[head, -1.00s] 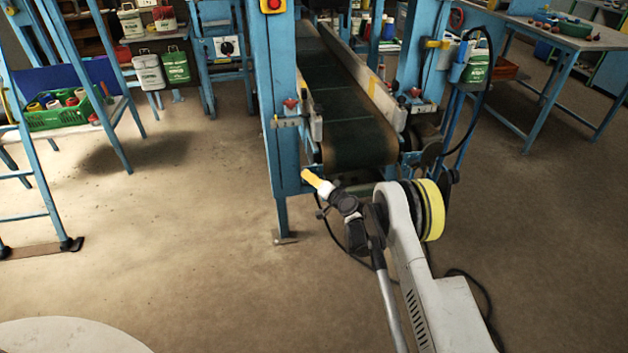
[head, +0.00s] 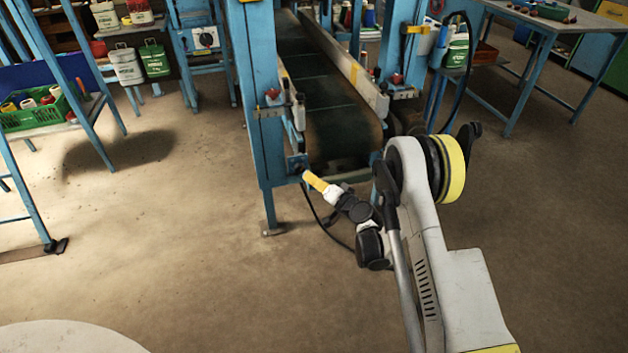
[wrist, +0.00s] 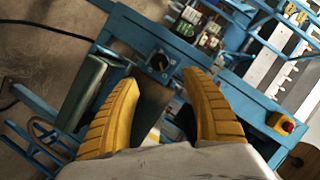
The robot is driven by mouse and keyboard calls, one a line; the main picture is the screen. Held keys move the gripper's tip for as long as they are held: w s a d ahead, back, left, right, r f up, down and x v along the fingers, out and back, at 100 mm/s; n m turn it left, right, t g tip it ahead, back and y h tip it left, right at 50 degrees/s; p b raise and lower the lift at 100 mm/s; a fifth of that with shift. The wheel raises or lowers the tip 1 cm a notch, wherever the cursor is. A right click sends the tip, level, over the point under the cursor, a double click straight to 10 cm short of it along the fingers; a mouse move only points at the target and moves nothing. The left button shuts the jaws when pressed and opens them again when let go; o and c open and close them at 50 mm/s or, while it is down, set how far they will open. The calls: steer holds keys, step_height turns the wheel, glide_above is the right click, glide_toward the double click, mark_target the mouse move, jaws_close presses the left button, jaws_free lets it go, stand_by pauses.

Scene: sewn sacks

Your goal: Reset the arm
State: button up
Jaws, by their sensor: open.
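My gripper shows in the wrist view (wrist: 160,110) as two yellow ribbed fingers spread apart, with nothing between them. Beyond the fingers are blue machine framing and a dark round knob, apart from the gripper. In the head view my arm reaches up from the lower right, white with a yellow band. A yellow piece (head: 314,180) at the far end of the arm points up and left, near the foot of the blue frame; the fingers are too small there to make out.
A blue-framed conveyor (head: 335,125) stands just beyond the arm. A green crate (head: 38,116) of spools is on a stand at left. Sacks (head: 154,58) sit at back left. A blue-legged table (head: 560,28) stands at back right. The floor (head: 170,240) at left is clear.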

stand_by(0.3)
steer(key=s+d+r+n+g+h, duration=0.15)
steer(key=s+r, duration=0.25)
steer(key=r, duration=0.4)
steer(key=s+d+r+g+h, duration=0.1)
steer(key=s+d+r, duration=0.25)
steer(key=r, duration=0.55)
steer(key=s+d+r+n+g+h, duration=0.1)
steer(key=s+d+r, duration=0.1)
steer(key=s+r, duration=0.45)
steer(key=s+d+r+h, duration=0.1)
steer(key=s+d, duration=0.3)
steer(key=s, duration=0.5)
steer(key=s+d+r+g+h, duration=0.1)
steer(key=s+d, duration=0.3)
steer(key=s, duration=0.5)
steer(key=s+d+r+g+h, duration=0.1)
steer(key=s+d+h, duration=0.1)
steer(key=s, duration=0.7)
steer(key=shift+d+n+h, duration=0.35)
steer(key=shift+d+n, duration=0.1)
steer(key=shift+d, duration=0.45)
steer(key=shift+w, duration=0.1)
